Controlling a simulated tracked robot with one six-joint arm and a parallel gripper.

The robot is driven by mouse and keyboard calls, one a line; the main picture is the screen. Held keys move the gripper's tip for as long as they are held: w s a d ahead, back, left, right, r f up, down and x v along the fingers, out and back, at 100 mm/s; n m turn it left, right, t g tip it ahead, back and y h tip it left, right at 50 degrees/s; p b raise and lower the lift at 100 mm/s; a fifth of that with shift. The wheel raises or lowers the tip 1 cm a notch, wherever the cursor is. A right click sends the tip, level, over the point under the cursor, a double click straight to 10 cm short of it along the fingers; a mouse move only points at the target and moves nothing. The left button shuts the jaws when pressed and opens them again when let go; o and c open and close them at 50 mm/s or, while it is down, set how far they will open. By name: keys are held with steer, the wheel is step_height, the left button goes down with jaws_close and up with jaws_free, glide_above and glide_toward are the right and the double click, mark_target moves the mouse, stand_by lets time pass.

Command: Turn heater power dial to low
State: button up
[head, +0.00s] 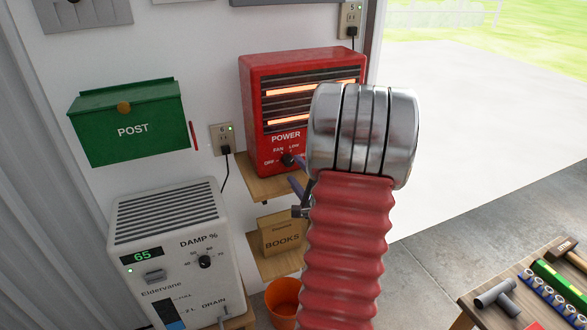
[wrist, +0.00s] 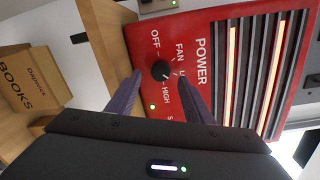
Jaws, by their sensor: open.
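The red heater (head: 258,110) stands on a wooden shelf against the wall, and its bars glow orange. Its black power dial (head: 287,159) is on the lower front and shows closer in the wrist view (wrist: 160,70). OFF, FAN and HIGH are readable around it; the low label is partly hidden by a finger. The dial's pointer seems to face HIGH, but it is small. My gripper (wrist: 160,75) is open, with one purple-grey finger on each side of the dial; contact cannot be told. In the head view my gripper (head: 297,190) is partly hidden behind my arm.
A green POST box (head: 130,125) and a wall socket (head: 222,138) are left of the heater. A white dehumidifier (head: 170,250) stands lower left. A BOOKS box (head: 282,233) sits on a shelf below, above an orange bucket (head: 283,298). A workbench with tools is at lower right.

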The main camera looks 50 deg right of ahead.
steer(key=v, duration=1)
steer(key=shift+a+f, duration=0.1)
steer(key=shift+f, duration=0.05)
